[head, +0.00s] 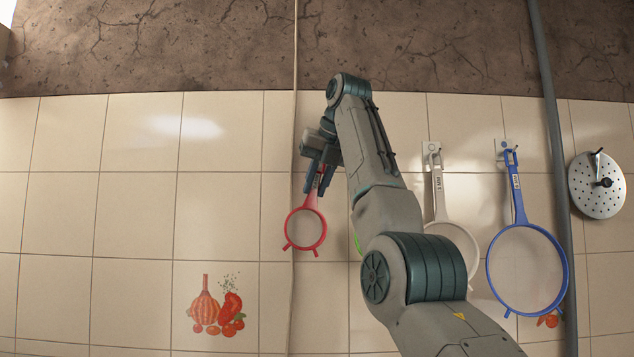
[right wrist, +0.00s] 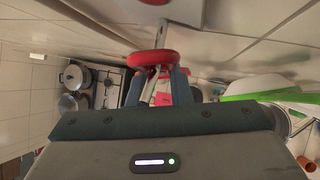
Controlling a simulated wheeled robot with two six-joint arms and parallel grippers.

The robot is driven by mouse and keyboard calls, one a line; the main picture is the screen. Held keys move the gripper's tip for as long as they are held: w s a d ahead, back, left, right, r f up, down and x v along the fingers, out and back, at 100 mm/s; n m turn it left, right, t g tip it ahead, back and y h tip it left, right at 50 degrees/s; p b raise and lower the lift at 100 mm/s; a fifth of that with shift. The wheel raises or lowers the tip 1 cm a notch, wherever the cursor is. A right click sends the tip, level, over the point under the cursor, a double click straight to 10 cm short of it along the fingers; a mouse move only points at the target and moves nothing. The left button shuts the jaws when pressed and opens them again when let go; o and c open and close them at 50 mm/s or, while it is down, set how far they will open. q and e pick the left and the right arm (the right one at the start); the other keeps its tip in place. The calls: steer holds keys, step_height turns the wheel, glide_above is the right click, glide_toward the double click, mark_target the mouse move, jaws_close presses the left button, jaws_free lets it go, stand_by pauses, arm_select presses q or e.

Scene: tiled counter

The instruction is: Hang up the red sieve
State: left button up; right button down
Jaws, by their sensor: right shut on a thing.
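The red sieve (head: 324,228) hangs down in front of the tiled wall, its round rim low and its handle up. My right gripper (head: 318,190) is shut on the upper part of its handle. In the right wrist view red parts of the sieve (right wrist: 155,58) show at and just beyond the fingers (right wrist: 157,88). The top end of the handle is hidden by the gripper in the head view. Any hook behind the gripper is hidden too, so I cannot tell if the sieve touches one. My left gripper is not in view.
A white sieve (head: 438,195) and a blue sieve (head: 519,205) hang from wall hooks on the right, the white one partly behind my arm. A grey pipe (head: 549,100) and a round perforated disc (head: 582,190) are farther right.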

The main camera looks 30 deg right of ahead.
steer(key=c, duration=1.2)
jaws_free()
steer(key=shift+c, duration=0.2)
steer(key=s+a+r+b, duration=0.1)
steer(key=s+r+b, duration=0.1)
steer(key=s+r, duration=0.4)
steer(key=shift+s+a+b, duration=0.2)
steer(key=shift+s+b, duration=0.1)
steer(key=shift+s, duration=0.75)
steer(key=shift+c, duration=0.4)
